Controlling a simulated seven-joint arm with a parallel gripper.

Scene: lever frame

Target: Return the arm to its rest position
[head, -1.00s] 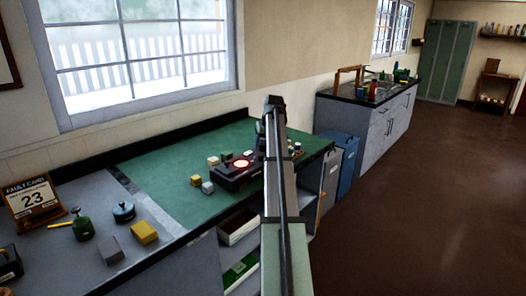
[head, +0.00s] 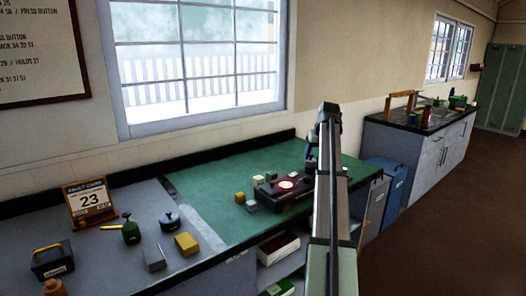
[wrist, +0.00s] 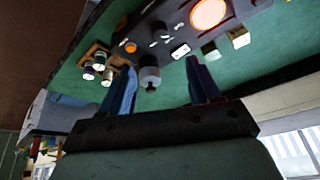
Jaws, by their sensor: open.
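My arm reaches out over the green mat (head: 225,190) on the bench. My gripper (wrist: 160,65) shows in the wrist view as two blue fingers spread apart, with nothing held between them. A dark control box (wrist: 165,35) with a glowing round lamp (wrist: 209,13) lies beyond the fingertips. A grey cylindrical knob (wrist: 149,72) on the box appears between the fingers; I cannot tell whether they are clear of it in depth. In the head view the box (head: 270,197) stands just left of my arm, which hides its surroundings on the right.
Small blocks (head: 240,197) sit left of the box. A rack of small capped jars (wrist: 97,62) is on the other side. Blue bins (head: 392,190) stand beyond the bench.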

